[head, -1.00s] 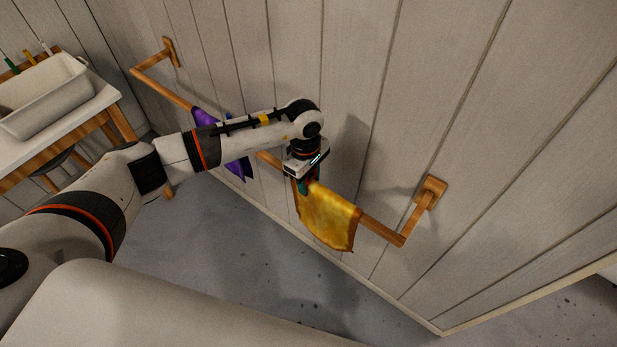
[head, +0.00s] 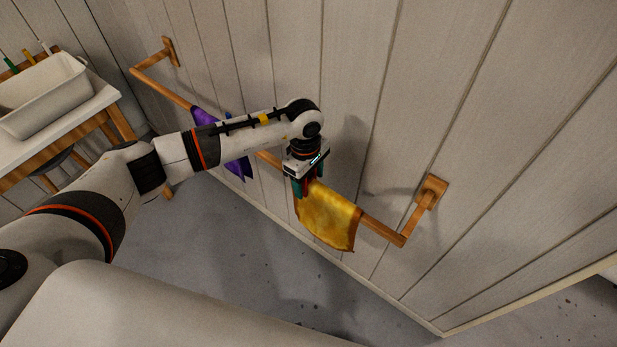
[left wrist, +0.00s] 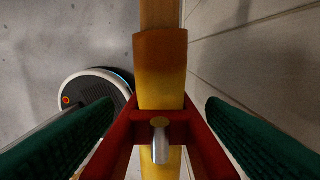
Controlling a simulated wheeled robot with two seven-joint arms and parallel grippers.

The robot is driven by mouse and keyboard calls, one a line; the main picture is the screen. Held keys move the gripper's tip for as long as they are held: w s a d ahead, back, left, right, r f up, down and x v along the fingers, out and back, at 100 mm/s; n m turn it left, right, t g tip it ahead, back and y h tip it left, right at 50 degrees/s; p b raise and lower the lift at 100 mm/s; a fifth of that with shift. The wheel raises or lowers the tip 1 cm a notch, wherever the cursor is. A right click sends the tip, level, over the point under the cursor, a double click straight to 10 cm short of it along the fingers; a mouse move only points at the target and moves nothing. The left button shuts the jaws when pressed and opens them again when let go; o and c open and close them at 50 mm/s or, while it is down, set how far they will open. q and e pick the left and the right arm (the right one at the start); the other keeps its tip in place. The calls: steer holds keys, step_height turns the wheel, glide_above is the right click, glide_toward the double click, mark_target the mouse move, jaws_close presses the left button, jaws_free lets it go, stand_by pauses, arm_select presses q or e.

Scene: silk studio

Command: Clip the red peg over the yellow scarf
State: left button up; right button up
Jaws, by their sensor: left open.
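The yellow scarf (head: 328,218) hangs over the wooden rail on the wall in the head view. In the left wrist view the scarf (left wrist: 161,85) wraps the rail below the camera. The red peg (left wrist: 122,135) straddles the scarf and rail there, one leg on each side, with its metal spring in the middle. My left gripper (head: 304,188) is over the scarf's left end. In the left wrist view its green fingers (left wrist: 160,140) stand apart on either side of the peg, open. The peg is mostly hidden by the gripper in the head view. My right gripper is not in view.
The wooden rail (head: 381,229) runs along the panelled wall. A purple scarf (head: 205,116) hangs further left on it, partly behind my left arm. A white tub (head: 45,100) stands on a table at the left. The floor below the rail is clear.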

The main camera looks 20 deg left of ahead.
arm_select(q)
step_height(320, 180, up, 12)
steer(key=b, duration=0.2)
steer(key=shift+w+a, duration=0.15)
steer(key=shift+a, duration=0.25)
